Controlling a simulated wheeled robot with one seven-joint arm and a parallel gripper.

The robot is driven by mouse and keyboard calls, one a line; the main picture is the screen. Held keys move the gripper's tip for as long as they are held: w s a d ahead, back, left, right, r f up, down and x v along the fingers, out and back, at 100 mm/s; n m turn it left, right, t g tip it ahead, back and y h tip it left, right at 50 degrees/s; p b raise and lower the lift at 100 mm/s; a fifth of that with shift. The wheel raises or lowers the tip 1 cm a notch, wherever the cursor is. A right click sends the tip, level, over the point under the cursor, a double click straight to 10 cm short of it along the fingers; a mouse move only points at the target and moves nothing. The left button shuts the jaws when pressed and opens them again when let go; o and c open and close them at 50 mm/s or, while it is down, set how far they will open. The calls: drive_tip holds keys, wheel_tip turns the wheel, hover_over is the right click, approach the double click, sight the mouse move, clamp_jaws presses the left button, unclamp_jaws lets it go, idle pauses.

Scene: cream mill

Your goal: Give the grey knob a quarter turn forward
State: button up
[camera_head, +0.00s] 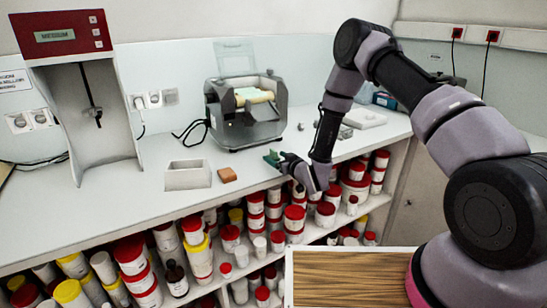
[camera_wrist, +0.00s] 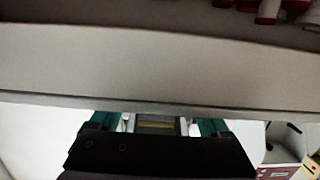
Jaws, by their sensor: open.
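The mill (camera_head: 246,112) is a grey machine with pale rollers and a raised clear cover, standing at the back of the counter. Small grey fittings show on its body, but I cannot tell which of them is the grey knob. My gripper (camera_head: 273,158) has green fingertips and is over the counter near its front edge, in front of the mill and apart from it. In the wrist view the green fingers of my gripper (camera_wrist: 157,124) stand apart. A tan strip shows between them, too little to identify. No knob can be made out in the wrist view.
A white open box (camera_head: 187,174) and an orange-brown block (camera_head: 227,174) lie left of my gripper. A red-topped instrument (camera_head: 80,85) stands at the left. Shelves of jars lie below the counter (camera_head: 155,150). A white tray (camera_head: 363,118) is at the right.

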drive_tip(key=shift+x, duration=1.2)
clamp_jaws()
